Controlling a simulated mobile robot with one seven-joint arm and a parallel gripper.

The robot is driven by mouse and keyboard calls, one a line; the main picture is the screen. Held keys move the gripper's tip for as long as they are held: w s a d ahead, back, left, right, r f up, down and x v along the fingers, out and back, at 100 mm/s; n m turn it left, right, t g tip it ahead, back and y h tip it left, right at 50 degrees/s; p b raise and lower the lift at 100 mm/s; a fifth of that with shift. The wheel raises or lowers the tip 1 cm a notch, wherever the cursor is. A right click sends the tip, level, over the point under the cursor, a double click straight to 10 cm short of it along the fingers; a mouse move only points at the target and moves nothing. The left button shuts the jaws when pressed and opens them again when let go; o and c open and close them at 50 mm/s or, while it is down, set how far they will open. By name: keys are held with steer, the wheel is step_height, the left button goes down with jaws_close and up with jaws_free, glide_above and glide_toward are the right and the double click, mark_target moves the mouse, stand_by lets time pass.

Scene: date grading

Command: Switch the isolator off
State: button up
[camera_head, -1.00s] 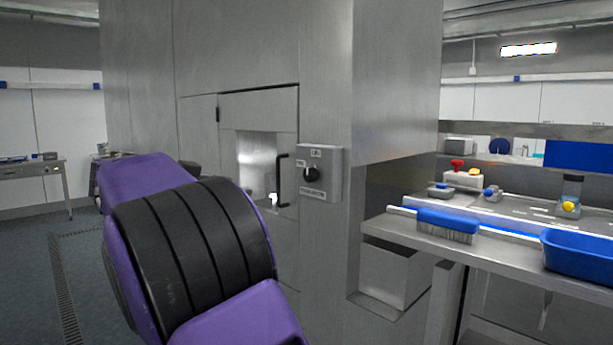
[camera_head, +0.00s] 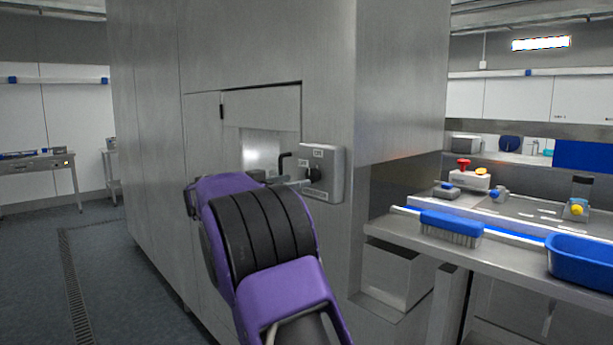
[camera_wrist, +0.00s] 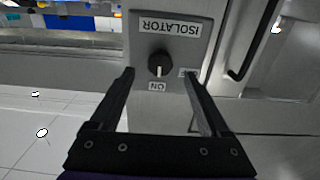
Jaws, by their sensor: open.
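The isolator is a grey box on the steel cabinet front; in the head view its box (camera_head: 333,160) shows right of the door, and it also shows upside down in the wrist view (camera_wrist: 195,48). Its round black knob (camera_wrist: 157,60) has a white mark pointing at the ON label (camera_wrist: 157,86). Another label at the right is partly covered by a finger and not readable. My gripper (camera_wrist: 158,74) is open, its fingertips either side of the knob in the picture; contact cannot be told. In the head view my gripper (camera_head: 300,183) is at the box's left, partly hiding the knob.
A black door handle (camera_head: 284,158) stands close left of the isolator; it shows at the right in the wrist view (camera_wrist: 254,42). A bench (camera_head: 485,250) with a blue brush (camera_head: 450,226) and a blue tub (camera_head: 580,257) is at the right. The floor at the left is clear.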

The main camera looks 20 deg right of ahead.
mark_target(309, 177)
steer(key=x, duration=0.5)
steer(key=shift+w+d+p, duration=0.1)
steer(key=shift+d+p, duration=0.15)
steer(key=shift+p, duration=0.15)
jaws_close()
